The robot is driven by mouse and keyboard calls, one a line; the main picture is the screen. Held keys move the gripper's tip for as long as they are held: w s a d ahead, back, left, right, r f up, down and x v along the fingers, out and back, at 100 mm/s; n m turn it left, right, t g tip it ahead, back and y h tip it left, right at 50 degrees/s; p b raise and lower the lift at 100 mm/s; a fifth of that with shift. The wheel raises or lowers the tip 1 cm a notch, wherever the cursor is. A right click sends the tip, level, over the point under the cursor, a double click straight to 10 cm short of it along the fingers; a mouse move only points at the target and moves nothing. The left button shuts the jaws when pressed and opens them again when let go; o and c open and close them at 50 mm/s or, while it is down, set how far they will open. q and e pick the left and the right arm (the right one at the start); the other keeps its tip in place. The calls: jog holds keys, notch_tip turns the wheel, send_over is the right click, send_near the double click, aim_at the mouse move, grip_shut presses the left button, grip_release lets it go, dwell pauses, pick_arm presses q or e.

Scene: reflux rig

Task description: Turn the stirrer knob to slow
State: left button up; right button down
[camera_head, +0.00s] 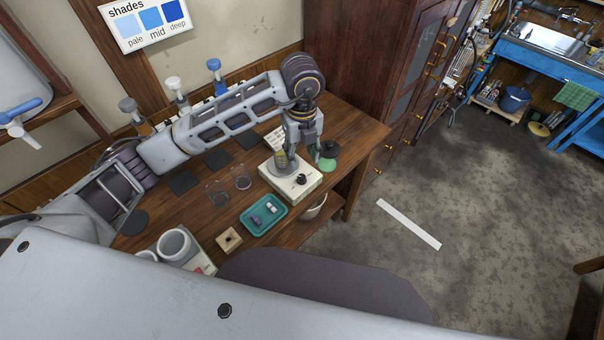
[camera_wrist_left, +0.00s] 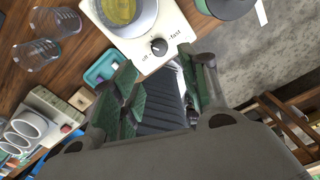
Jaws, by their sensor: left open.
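The stirrer (camera_head: 284,184) is a cream box on the wooden bench, with a black knob (camera_head: 301,179) on its top near the front. A glass vessel with yellow liquid (camera_wrist_left: 118,10) stands on its plate. In the left wrist view, the knob (camera_wrist_left: 159,46) sits between the printed words "off" and "fast"; its exact setting is too small to read. My left gripper (camera_head: 303,148) hangs above the stirrer's far right side. My right gripper is out of view.
A green-and-black item (camera_head: 329,152) is close on the right.

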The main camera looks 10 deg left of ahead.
aim_at(302, 177)
pick_arm(q)
notch_tip(302, 177, down, 10)
jog(key=shift+r+p, duration=0.1)
jog(key=shift+p, duration=0.55)
grip_shut()
